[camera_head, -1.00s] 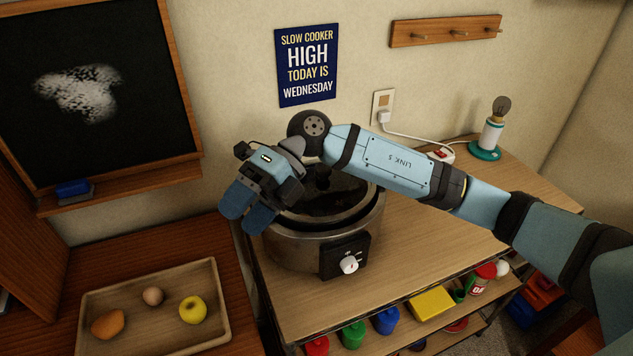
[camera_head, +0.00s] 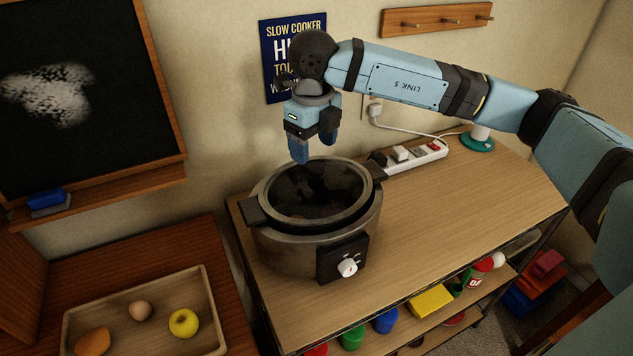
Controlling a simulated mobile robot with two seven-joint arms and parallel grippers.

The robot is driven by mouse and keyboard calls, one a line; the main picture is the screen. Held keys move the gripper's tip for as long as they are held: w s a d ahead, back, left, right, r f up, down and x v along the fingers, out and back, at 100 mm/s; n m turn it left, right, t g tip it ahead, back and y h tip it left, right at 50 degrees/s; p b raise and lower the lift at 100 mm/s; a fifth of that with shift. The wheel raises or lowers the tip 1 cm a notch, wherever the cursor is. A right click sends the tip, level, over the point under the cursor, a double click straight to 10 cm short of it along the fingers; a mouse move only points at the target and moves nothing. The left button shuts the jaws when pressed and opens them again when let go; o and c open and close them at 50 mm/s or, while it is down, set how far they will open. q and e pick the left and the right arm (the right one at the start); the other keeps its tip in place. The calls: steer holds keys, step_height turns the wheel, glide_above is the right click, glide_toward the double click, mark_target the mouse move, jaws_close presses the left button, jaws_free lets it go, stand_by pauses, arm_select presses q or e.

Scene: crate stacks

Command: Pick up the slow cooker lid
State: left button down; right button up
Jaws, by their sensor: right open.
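The slow cooker (camera_head: 285,250) is a round metal pot with dark side handles and a white dial on its front, standing on the left part of the wooden counter. A dark, glassy oval lid (camera_head: 300,200) fills its top inside the rim; its knob is hard to make out among dark reflections. My right gripper (camera_head: 314,143) hangs above the back of the lid with its blue fingers pointing down. It is open and empty, and appears apart from the lid. My left gripper is not in view.
A power strip (camera_head: 415,157) and lamp base (camera_head: 478,143) stand at the counter's back. A wooden tray (camera_head: 215,315) with fruit and an egg lies lower left. A chalkboard (camera_head: 90,90) is on the left. The counter right of the cooker is clear.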

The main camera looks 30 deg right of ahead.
mark_target(317, 166)
steer(key=shift+d+f+p, duration=0.15)
steer(key=shift+f+p, duration=0.2)
steer(key=shift+f, duration=1.3)
steer(key=shift+d+f+p, duration=0.15)
steer(key=shift+f+p, duration=0.2)
steer(key=shift+f, duration=1.25)
steer(key=c, duration=1.2)
steer(key=shift+r, duration=0.1)
steer(key=shift+c, duration=0.2)
